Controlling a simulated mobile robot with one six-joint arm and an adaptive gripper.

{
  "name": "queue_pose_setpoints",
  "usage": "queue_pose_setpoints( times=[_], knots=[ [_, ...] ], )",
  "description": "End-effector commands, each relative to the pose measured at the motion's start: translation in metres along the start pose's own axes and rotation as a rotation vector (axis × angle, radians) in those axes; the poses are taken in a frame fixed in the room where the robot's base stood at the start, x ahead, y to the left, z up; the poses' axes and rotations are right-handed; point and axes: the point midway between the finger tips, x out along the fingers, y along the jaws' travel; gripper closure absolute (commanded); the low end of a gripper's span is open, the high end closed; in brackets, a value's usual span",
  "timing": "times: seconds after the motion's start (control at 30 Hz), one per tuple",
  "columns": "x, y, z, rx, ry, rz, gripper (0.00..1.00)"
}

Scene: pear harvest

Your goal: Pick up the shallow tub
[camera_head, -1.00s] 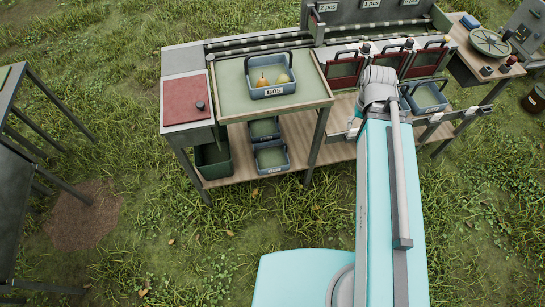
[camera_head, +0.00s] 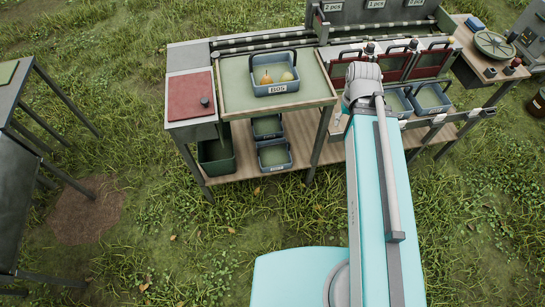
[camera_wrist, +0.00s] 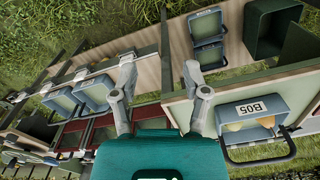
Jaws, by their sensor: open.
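Several blue-grey tubs are in view, and I cannot tell which one is meant by the shallow tub. One labelled B05 (camera_head: 257,91) stands on the green-topped table with pears in it; it also shows at right in the wrist view (camera_wrist: 277,102). Two more tubs (camera_head: 275,158) sit one behind the other on the shelf below. Two others (camera_head: 432,98) stand right of my arm. My gripper (camera_wrist: 160,70) is open and empty, its fingers spread above the bench. In the head view my own arm hides it.
The green-topped table (camera_head: 235,97) has a red board (camera_head: 190,95) at its left. A dark green bin (camera_head: 217,160) stands on the wooden lower shelf. Red-framed panels (camera_head: 395,65) line the bench behind my arm. Grass in front is clear.

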Motion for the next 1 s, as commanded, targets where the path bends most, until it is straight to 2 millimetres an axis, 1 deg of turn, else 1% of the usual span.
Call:
queue_pose_setpoints(
  times=[0.27,0.47,0.57,0.67,1.0],
  knots=[
    [0.001,0.000,0.000,0.001,0.000,0.000,0.40],
    [0.011,-0.002,-0.004,0.014,0.003,0.000,0.40],
    [0.022,-0.004,-0.009,0.033,0.007,0.000,0.40],
    [0.038,-0.013,-0.015,0.054,0.012,0.000,0.40],
    [0.105,-0.030,-0.043,0.186,0.034,-0.004,0.40]
  ],
)
